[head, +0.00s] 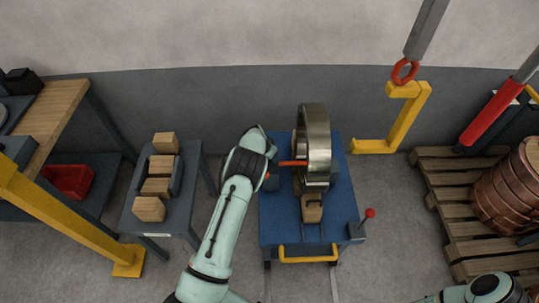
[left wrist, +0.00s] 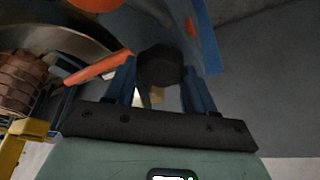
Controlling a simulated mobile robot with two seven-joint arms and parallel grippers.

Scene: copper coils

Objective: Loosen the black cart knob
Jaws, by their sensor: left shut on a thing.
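The black cart knob (left wrist: 161,68) shows in the left wrist view as a dark faceted knob. My left gripper (left wrist: 160,78) has its two blue fingers on either side of it and is shut on it. In the head view my left arm reaches to the left side of the blue cart (head: 285,238), and its wrist hides the knob there. The cart carries an upright steel ring (head: 315,140) with an orange bar (head: 293,163) beside it. The orange bar also shows near my left finger in the wrist view (left wrist: 98,68). My right gripper is out of the picture.
A dark side table (head: 185,218) with wooden blocks stands left of the cart. A yellow hook (head: 404,125) hangs behind, to the right. A pallet (head: 450,215) with copper coils (head: 505,195) is at the right.

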